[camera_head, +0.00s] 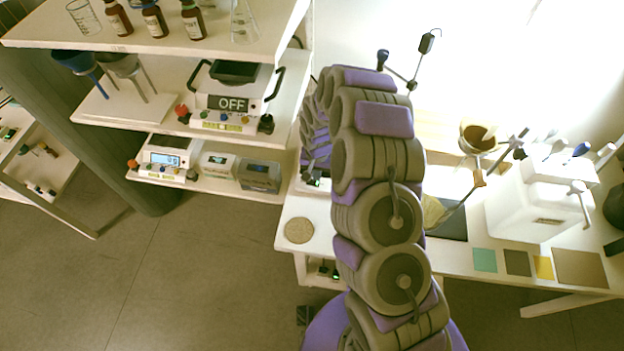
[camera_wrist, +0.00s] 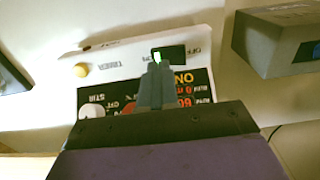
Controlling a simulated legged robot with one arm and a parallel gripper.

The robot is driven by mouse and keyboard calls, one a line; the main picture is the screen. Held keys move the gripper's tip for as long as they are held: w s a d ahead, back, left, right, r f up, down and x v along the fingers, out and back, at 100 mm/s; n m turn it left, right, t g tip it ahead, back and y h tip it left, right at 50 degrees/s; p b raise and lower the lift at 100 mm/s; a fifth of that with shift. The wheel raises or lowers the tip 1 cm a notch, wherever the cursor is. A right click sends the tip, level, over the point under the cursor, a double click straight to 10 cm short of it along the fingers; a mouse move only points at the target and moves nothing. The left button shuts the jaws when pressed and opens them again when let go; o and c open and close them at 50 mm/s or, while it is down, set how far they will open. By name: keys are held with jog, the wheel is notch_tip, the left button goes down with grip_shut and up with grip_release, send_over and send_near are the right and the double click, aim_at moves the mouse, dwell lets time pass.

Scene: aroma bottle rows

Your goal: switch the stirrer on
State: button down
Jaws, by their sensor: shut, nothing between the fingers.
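In the wrist view, a white control panel (camera_wrist: 130,62) fills the middle, its lettering upside down. It carries a dark switch (camera_wrist: 175,53) with a bright green light, between the words OFF and ON. STIR is printed by a white knob (camera_wrist: 92,111), so I take this as the stirrer. A red knob, partly covered, sits near the fingers. My gripper (camera_wrist: 157,72) is shut and empty, its tips right at the green light; I cannot tell whether they touch. In the head view my arm hides the gripper and most of what it faces.
A yellow knob (camera_wrist: 81,70) is on the panel's left. A dark grey box (camera_wrist: 270,45) stands close at the right.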

jog(key=shift+r+p, duration=0.75)
jog(key=shift+r, duration=1.75)
jog(key=s+d+r+n, duration=0.1)
jog(key=s+d+r, duration=0.2)
jog(key=s+r, duration=0.6)
jog(key=s+d+r+n, duration=0.15)
jog(key=s+r, duration=0.35)
jog(key=r, duration=0.7)
jog(key=s+d+r, duration=0.2)
jog(key=s, duration=0.6)
jog(key=s+d+r+g, duration=0.1)
jog(key=s+d+r, duration=0.1)
jog(key=s, duration=0.6)
jog(key=s+d+r, duration=0.2)
jog(key=s+r, duration=0.2)
jog(key=s, duration=0.4)
jog(key=shift+d+r+g, duration=0.25)
jog(key=shift+d+g, duration=0.05)
jog(key=shift+g, duration=0.1)
